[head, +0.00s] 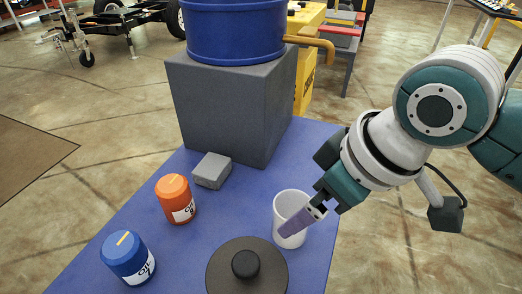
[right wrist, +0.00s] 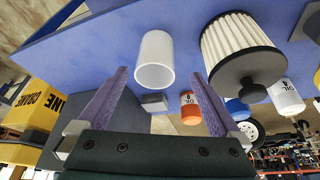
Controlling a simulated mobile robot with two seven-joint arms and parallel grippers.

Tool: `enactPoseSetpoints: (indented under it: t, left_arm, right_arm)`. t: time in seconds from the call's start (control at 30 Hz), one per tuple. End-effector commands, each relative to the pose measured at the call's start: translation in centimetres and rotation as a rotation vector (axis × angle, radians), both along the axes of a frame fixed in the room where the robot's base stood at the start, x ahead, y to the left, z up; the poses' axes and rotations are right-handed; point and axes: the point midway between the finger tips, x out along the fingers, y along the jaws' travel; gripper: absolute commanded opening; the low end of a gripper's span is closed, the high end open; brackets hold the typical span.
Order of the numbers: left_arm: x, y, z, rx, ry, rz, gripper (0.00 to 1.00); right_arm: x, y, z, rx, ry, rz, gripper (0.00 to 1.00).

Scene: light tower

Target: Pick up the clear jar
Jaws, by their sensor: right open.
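The clear jar (head: 290,204) looks whitish and open-topped, and stands upright on the blue table. It also shows in the right wrist view (right wrist: 154,55), beyond the fingertips and between their lines. My right gripper (head: 291,228) is open and empty, reaching in from the right. In the head view its purple finger covers part of the jar's right side and rim. In the right wrist view both purple fingers of the gripper (right wrist: 160,78) are spread apart; whether they touch the jar cannot be told. My left gripper is not in view.
A dark-lidded round filter (head: 247,272) stands close in front of the jar. An orange can (head: 175,199), a blue can (head: 128,258) and a small grey block (head: 212,170) are to the left. A large grey box (head: 232,105) bearing a blue drum (head: 236,30) stands behind.

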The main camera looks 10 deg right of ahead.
Motion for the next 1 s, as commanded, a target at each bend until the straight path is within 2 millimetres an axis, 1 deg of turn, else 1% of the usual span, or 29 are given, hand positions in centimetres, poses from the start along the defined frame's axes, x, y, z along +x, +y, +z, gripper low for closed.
enactPoseSetpoints:
  t: [0.03, 0.1, 0.27, 0.5, 0.6, 0.87, 0.9, 1.0]
  left_arm:
    - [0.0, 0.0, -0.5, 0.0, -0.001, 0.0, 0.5]
    - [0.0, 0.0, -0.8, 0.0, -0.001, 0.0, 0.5]
    - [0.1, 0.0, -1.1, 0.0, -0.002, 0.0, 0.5]
    - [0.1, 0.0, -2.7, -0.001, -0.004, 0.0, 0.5]
    - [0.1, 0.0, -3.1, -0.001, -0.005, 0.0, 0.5]
    - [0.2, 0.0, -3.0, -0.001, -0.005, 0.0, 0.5]
    - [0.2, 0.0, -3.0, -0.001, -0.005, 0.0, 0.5]
    - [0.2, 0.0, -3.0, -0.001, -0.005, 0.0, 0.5]
  right_arm:
    - [0.3, 0.3, -1.0, 0.002, 0.001, 0.0, 1.0]
    - [0.6, 0.5, -1.8, 0.002, 0.0, 0.0, 1.0]
    - [1.1, 0.7, -2.9, 0.001, 0.0, 0.0, 1.0]
    - [2.7, 1.1, -6.1, 0.001, 0.001, -0.001, 1.0]
    - [3.0, 1.3, -7.0, 0.0, 0.0, 0.0, 1.0]
    - [3.1, 1.4, -7.2, -0.001, -0.002, 0.001, 1.0]
    - [3.1, 1.4, -7.2, -0.001, -0.002, 0.001, 0.98]
    - [3.1, 1.4, -7.2, 0.0, -0.001, 0.001, 0.86]
